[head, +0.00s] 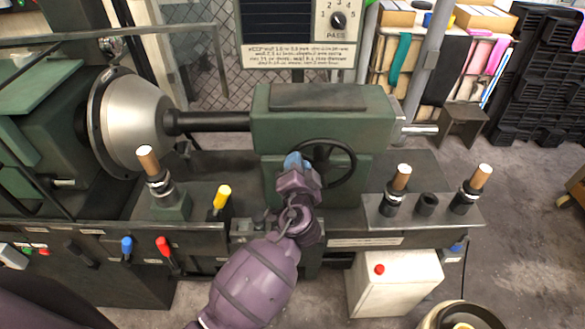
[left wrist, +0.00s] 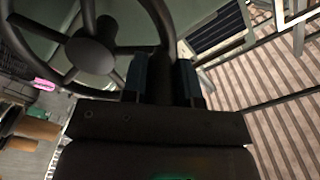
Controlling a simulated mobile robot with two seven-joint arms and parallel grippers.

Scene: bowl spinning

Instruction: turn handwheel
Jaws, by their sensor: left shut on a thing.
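The black handwheel (head: 354,166) stands upright on the front of the green tailstock block (head: 325,126). My left gripper (head: 296,162), with blue fingertips, is at the left side of the wheel's rim and shut on it. In the left wrist view, the handwheel's hub (left wrist: 92,48) and spokes fill the upper left. The dark rim runs down between the two fingers of my left gripper (left wrist: 161,72). The part of the rim inside the grip is hidden. My right gripper is not in view.
A silver bowl-shaped form (head: 135,118) sits on the lathe's left side, against the spindle. Wooden-handled tools (head: 402,178) stand on the right ledge and one on the left. A yellow-handled lever (head: 222,197) is left of my arm. A white box (head: 395,285) stands below right.

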